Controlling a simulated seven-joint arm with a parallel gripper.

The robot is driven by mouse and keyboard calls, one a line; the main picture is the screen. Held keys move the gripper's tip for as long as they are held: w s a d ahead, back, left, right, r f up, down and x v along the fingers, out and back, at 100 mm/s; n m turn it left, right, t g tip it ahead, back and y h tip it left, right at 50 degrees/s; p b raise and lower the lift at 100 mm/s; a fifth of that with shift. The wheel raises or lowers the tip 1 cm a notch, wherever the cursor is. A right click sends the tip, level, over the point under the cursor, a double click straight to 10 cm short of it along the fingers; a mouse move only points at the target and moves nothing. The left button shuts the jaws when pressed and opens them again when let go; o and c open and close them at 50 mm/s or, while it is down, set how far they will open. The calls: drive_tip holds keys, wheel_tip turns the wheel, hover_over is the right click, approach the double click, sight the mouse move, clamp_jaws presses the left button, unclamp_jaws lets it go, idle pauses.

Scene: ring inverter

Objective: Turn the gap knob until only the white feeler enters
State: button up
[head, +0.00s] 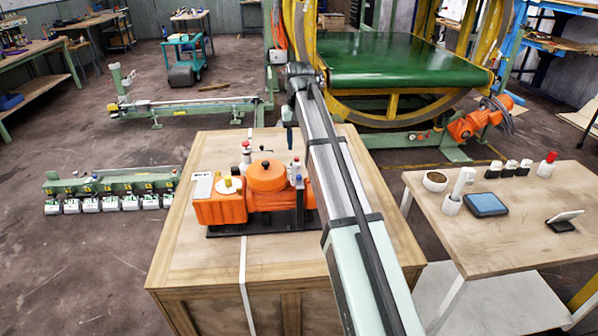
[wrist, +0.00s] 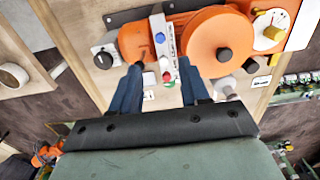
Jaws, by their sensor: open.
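The orange machine (head: 222,208) stands on a wooden crate. A yellow knob (head: 228,184) with a pointer sits on its left part; in the wrist view this knob (wrist: 272,33) is on a white scale plate at the upper right. A black knob (wrist: 103,58) on a white plate is at the left. I cannot tell which is the gap knob, and I cannot pick out the white feeler. My gripper (wrist: 160,88) is open, its two blue fingers apart over the machine's near edge, with nothing seen between them but the machine. In the head view its tip (head: 289,138) is small and dark.
An orange round cover (wrist: 212,40) and a grey strip with small coloured buttons (wrist: 163,45) rise from the machine. A side table (head: 520,225) at the right holds a blue pad (head: 485,205), a cup and small items. The crate's front top (head: 200,262) is clear.

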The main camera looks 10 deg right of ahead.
sight(299, 176)
wheel_tip(299, 176, down, 11)
drive_tip(key=shift+f, duration=0.1)
idle(0.4)
drive_tip(key=shift+c, duration=0.2)
clamp_jaws()
idle(0.4)
